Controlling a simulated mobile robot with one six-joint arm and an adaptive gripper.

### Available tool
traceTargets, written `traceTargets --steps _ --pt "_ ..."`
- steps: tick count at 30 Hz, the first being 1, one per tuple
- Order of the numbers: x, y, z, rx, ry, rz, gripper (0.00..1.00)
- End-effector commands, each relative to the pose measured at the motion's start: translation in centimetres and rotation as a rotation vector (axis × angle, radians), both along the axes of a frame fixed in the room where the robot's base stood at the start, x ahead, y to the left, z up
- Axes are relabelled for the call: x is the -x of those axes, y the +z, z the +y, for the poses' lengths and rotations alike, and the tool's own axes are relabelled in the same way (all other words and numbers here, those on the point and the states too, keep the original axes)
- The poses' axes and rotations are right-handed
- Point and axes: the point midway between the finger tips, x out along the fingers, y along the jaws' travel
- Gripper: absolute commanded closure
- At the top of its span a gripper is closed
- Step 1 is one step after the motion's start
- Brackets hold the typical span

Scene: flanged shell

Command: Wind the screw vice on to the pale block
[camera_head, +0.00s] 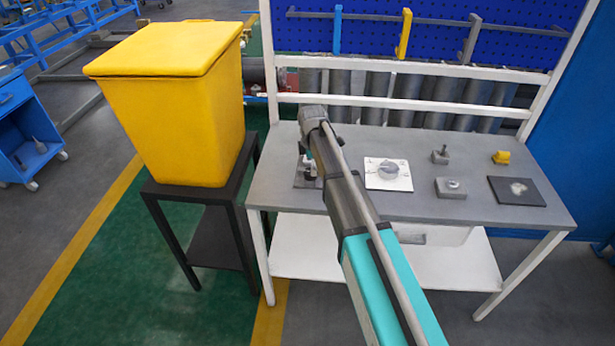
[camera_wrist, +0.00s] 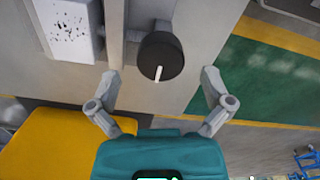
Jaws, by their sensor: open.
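The screw vice (camera_head: 307,172) stands at the left end of the grey workbench, partly hidden behind my arm in the head view. In the wrist view its round black knob (camera_wrist: 160,57) carries a white mark pointing down the picture. A grey upright part of the vice (camera_wrist: 116,35) stands left of the knob. The pale block (camera_wrist: 68,28), white with dark specks, lies left of that part; whether they touch is unclear. My gripper (camera_wrist: 161,78) is open and empty, with one finger on each side of the knob and apart from it.
A white plate with a round disc (camera_head: 388,172), small grey blocks (camera_head: 450,187), a yellow piece (camera_head: 501,157) and a black plate (camera_head: 517,191) sit further right on the workbench (camera_head: 420,210). A yellow bin (camera_head: 170,110) stands left on a black stand.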

Motion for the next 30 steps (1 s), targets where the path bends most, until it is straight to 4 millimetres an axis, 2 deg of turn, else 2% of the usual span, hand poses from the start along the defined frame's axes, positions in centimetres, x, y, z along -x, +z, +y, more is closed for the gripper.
traceTargets --steps 1,9,25,26,30 --pt "0.0 -0.8 0.0 0.000 0.000 0.000 0.00" --pt "0.0 -2.3 0.0 0.000 0.000 0.000 0.00" --pt "0.0 -2.7 0.0 0.000 0.000 0.000 0.00" --pt "0.0 -2.7 0.0 0.000 -0.001 0.000 0.02" --pt "0.0 -2.7 0.0 0.000 0.000 0.000 0.28"
